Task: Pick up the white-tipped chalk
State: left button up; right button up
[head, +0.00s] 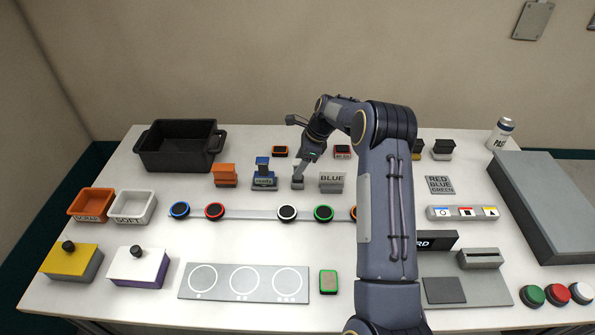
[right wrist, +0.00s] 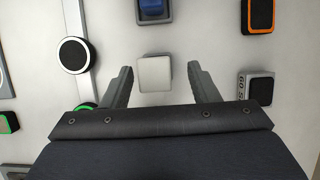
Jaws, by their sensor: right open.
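A small block with a pale, whitish square top, likely the white-tipped chalk (right wrist: 155,73), lies between the fingers of my right gripper (right wrist: 160,76) in the right wrist view. The fingers are open, with a gap on each side of the block. In the head view my right gripper (head: 304,168) points down at a small grey block (head: 298,183) in the back row and partly covers it. I cannot tell the height between fingers and block. My left gripper is not in view.
A strip with round coloured pieces (head: 250,214) runs in front. A black bin (head: 180,150) stands back left.

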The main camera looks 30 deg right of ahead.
jog(key=x, duration=0.3)
jog(key=b+x, duration=0.1)
jog(key=shift+s+a+f, duration=0.1)
jog(key=shift+s+f, duration=0.1)
jog(key=shift+f, duration=0.05)
jog(key=shift+r, duration=0.1)
jog(key=c, duration=1)
jog(key=shift+r, duration=0.15)
jog(key=shift+c, duration=0.2)
jog(key=shift+r+p, duration=0.3)
jog(key=s+r, duration=1.2)
jog(key=s, duration=0.2)
jog(key=shift+a, duration=0.45)
